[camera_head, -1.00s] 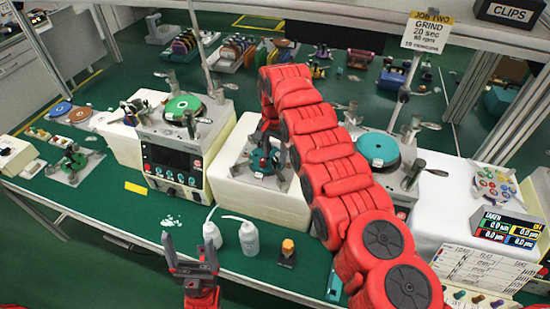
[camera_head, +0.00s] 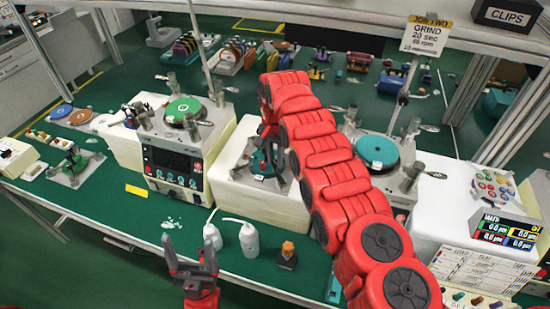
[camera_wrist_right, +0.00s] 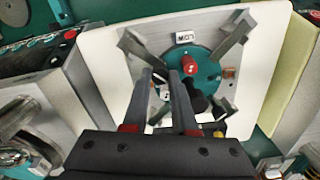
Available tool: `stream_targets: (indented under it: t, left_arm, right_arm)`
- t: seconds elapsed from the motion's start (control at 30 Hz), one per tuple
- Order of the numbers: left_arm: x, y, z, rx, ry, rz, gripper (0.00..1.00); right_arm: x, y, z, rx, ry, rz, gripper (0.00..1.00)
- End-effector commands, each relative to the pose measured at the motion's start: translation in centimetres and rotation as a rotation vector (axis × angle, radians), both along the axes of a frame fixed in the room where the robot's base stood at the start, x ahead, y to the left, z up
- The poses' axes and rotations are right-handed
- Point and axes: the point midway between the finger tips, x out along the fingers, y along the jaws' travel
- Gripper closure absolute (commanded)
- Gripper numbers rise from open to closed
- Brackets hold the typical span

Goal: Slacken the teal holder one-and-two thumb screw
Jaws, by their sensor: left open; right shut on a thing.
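The teal holder (camera_head: 260,162) sits on the white block left of my right arm. In the right wrist view the holder is a teal disc (camera_wrist_right: 207,68) with metal arms, a red knob (camera_wrist_right: 189,64) and dark knobs (camera_wrist_right: 196,101). My right gripper (camera_head: 272,155) is down at the holder. In the right wrist view its fingers (camera_wrist_right: 162,78) are shut on a small thumb screw at the disc's left side, mostly hidden between the fingertips. I cannot read which arms it joins. My left gripper (camera_head: 190,254) is open and empty above the bench's front edge.
Two wash bottles (camera_head: 249,240) and a small orange-topped bottle (camera_head: 287,255) stand in front of the white block. A machine with a green plate (camera_head: 183,109) is to the left. A teal plate (camera_head: 378,149) is right of my arm.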

Motion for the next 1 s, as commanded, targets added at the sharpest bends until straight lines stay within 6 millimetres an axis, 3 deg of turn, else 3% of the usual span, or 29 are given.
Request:
stream_targets:
  t: [0.27, 0.5, 1.0]
  left_arm:
    - [0.0, 0.0, -1.9, 0.000, 0.000, 0.000, 0.18]
    - [0.0, 0.0, -3.8, 0.000, 0.000, 0.000, 0.18]
    - [0.0, 0.0, -4.1, 0.000, 0.000, 0.000, 0.18]
  right_arm:
    - [0.1, 0.1, -0.4, 0.002, -0.003, 0.104, 1.00]
    - [0.1, 0.1, -0.2, 0.002, -0.005, 0.300, 1.00]
    - [0.0, 0.0, 0.1, 0.001, -0.001, 0.773, 1.00]
